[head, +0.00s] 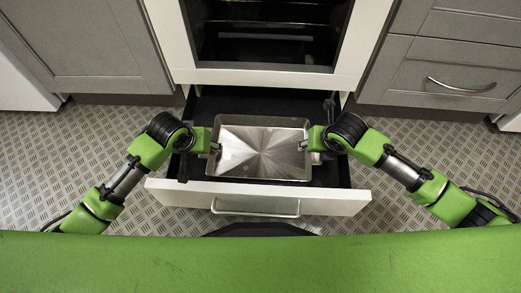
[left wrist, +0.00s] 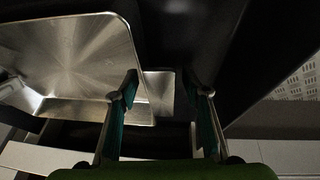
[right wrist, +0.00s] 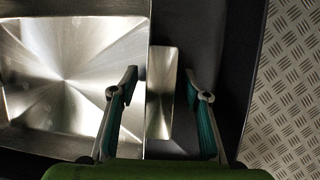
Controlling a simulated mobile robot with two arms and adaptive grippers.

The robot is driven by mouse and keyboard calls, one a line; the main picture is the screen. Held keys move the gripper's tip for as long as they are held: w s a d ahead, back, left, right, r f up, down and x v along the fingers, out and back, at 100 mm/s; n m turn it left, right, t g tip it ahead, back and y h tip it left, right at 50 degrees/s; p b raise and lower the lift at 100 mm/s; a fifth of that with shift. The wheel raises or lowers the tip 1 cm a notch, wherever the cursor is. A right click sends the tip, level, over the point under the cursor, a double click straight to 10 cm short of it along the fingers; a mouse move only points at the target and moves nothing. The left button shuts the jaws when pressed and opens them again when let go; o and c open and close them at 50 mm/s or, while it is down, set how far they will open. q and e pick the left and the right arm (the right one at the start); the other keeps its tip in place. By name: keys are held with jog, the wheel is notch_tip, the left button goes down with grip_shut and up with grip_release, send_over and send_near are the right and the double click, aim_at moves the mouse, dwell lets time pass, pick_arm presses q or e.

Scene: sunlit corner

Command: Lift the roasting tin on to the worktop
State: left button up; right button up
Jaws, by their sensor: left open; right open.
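The roasting tin (head: 262,150) is a shiny rectangular metal tin lying in the open drawer below the oven. It also shows in the left wrist view (left wrist: 80,55) and the right wrist view (right wrist: 60,65). My left gripper (head: 216,147) is at the tin's left end, its open fingers either side of a flat metal handle (left wrist: 160,92). My right gripper (head: 304,146) is at the right end, its open fingers either side of the other handle (right wrist: 160,92). Whether any finger touches a handle, I cannot tell.
The drawer's white front (head: 335,200) with a bar handle (head: 255,207) stands pulled out towards me. The oven (head: 265,45) is above and behind it. Grey cabinets (head: 85,45) stand on both sides. The patterned metal floor (head: 60,150) is clear around the drawer. No worktop surface is clearly visible.

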pick_arm(q)
grip_shut()
pick_arm(e)
grip_shut()
pick_arm(q)
jog(key=shift+r, duration=0.1)
pick_arm(e)
jog(key=shift+r, duration=0.1)
